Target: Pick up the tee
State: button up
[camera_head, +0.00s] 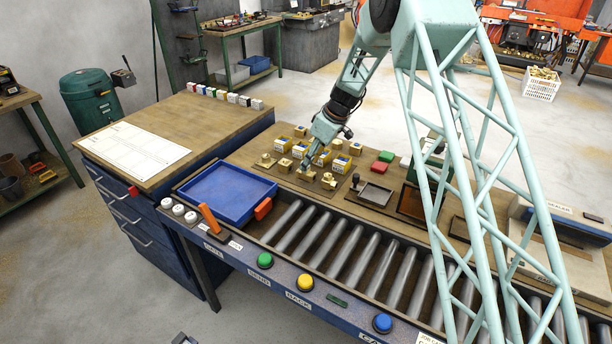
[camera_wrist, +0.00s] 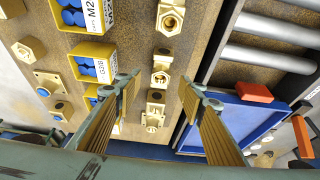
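Several brass fittings stand in a row on the wooden bench. In the wrist view, one fitting (camera_wrist: 161,72) lies between my fingertips, a second (camera_wrist: 153,116) sits just below it, and a third with a round open mouth (camera_wrist: 171,18) is above. I cannot tell for sure which one is the tee. My gripper (camera_wrist: 160,84) is open, with a finger on each side of the row and nothing visibly held. In the head view my gripper (camera_head: 306,166) points down over the row, close to a fitting; its fingertips are small there.
Yellow bins (camera_wrist: 90,62) with blue contents stand beside the row, with more brass fittings (camera_wrist: 28,48) beyond. A blue tray (camera_head: 222,192) sits to the left. Rollers (camera_head: 330,243) run along the front. Red and green blocks (camera_head: 383,162) lie to the right.

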jog(key=shift+f, duration=0.15)
jog(key=shift+b+x, duration=0.3)
jog(key=shift+x, duration=2.2)
jog(key=c, duration=1.2)
jog(key=shift+r, duration=0.2)
jog(key=shift+r+p, duration=0.6)
jog(key=shift+r, duration=4.3)
